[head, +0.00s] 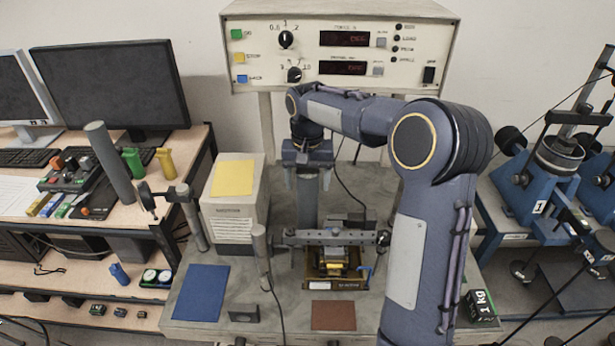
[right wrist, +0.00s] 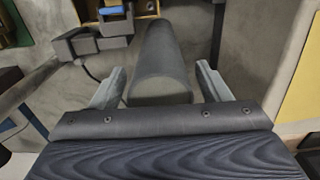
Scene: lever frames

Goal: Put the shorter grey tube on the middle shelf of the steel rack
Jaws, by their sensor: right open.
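A grey tube (head: 308,205) stands upright on the grey bench in the middle of the head view, its top partly hidden by my right gripper. My right gripper (head: 307,178) is over the upper end of the bench tube. The right wrist view shows this tube (right wrist: 162,60) between the two open fingers, with a gap on each side. My left gripper is not in view.
A fixture with a metal bar (head: 330,237) stands just right of the tube. A grey box with a yellow note (head: 235,205), a blue mat (head: 201,293) and a thin post with a cable (head: 260,250) are to its left. A blue-framed machine (head: 535,190) is at the right.

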